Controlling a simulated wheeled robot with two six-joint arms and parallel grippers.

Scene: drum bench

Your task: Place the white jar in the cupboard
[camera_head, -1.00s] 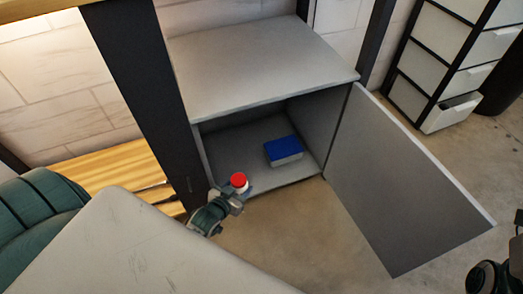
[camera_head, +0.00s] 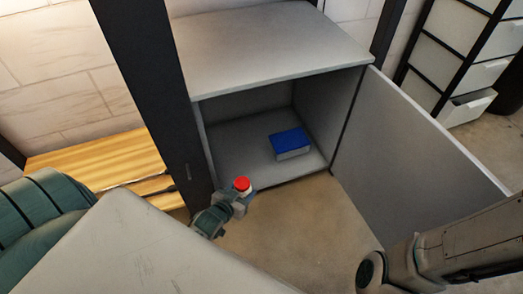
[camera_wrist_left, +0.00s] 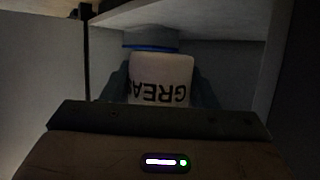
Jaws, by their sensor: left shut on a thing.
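The white jar (camera_head: 246,193) has a red lid and is held at the front left of the open cupboard (camera_head: 270,45). My left gripper (camera_head: 236,199) is shut on it, near the front edge of the cupboard floor. In the left wrist view the jar (camera_wrist_left: 160,80) sits between the fingers, with dark lettering upside down in the picture. I cannot tell whether the jar touches the cupboard floor. The cupboard door (camera_head: 420,150) stands wide open to the right. My right gripper is not in view.
A blue-topped box (camera_head: 290,143) lies on the cupboard floor, right of the jar. Bare floor shows left and behind the box. A dark post (camera_head: 150,90) stands close to the left of the opening. A drawer unit (camera_head: 460,55) stands at the far right.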

